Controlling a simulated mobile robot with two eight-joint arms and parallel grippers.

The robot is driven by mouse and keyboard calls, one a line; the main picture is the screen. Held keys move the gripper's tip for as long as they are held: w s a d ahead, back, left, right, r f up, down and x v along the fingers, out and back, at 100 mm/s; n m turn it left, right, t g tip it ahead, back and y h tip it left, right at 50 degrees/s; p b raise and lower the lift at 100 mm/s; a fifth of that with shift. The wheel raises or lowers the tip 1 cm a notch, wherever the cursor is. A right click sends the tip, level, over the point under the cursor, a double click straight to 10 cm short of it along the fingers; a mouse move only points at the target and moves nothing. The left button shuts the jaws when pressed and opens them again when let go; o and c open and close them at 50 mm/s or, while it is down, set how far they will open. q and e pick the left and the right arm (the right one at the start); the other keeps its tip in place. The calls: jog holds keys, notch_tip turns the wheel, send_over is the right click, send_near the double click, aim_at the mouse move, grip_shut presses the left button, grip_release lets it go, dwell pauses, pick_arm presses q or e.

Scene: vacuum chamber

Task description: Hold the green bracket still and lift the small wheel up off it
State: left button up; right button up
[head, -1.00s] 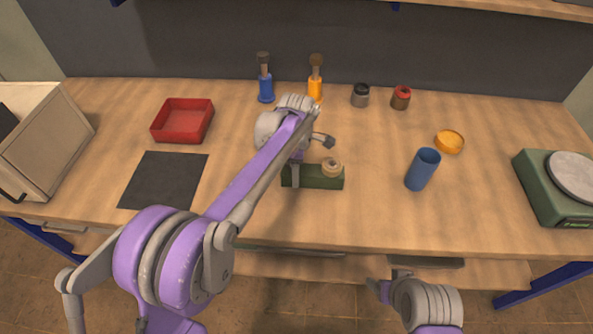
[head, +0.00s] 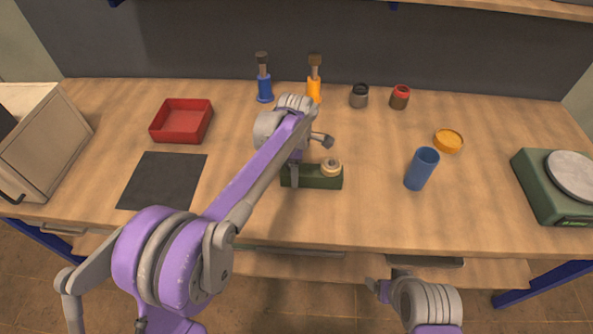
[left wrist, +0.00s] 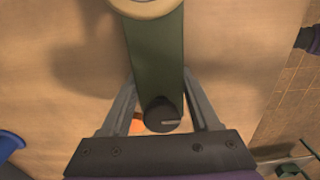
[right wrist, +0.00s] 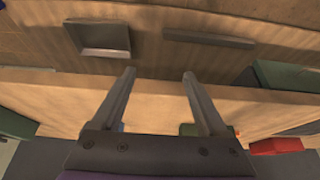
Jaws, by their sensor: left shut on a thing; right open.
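The green bracket (head: 320,183) lies on the wooden table near its front middle. The small wheel (head: 331,167), a tan ring, sits on top of the bracket's right end. My left gripper (head: 294,178) comes down over the bracket's left part and is shut on it. In the left wrist view the fingers flank the bracket (left wrist: 158,50), a dark round knob shows at its near end, and the wheel (left wrist: 147,8) is cut by the top edge. My right gripper (head: 383,284) is open and empty, low in front of the table; its spread fingers show in the right wrist view (right wrist: 158,75).
A blue cup (head: 421,169) stands right of the bracket, with a yellow-orange dish (head: 448,141) behind it. A green scale (head: 545,203) is far right. A red tray (head: 181,137) and dark mat (head: 140,190) lie left. The table between wheel and cup is clear.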

jog(key=shift+o, duration=1.4)
jog(key=n+t+y, duration=0.6)
jog(key=n+y, duration=0.2)
send_near(338, 171)
jog(key=shift+m, duration=0.3)
jog(key=x, duration=1)
jog(key=shift+w+a+f, duration=0.1)
jog(key=shift+w+a, duration=0.15)
jog(key=shift+a, duration=0.05)
grip_shut()
jog(key=shift+r, duration=3.35)
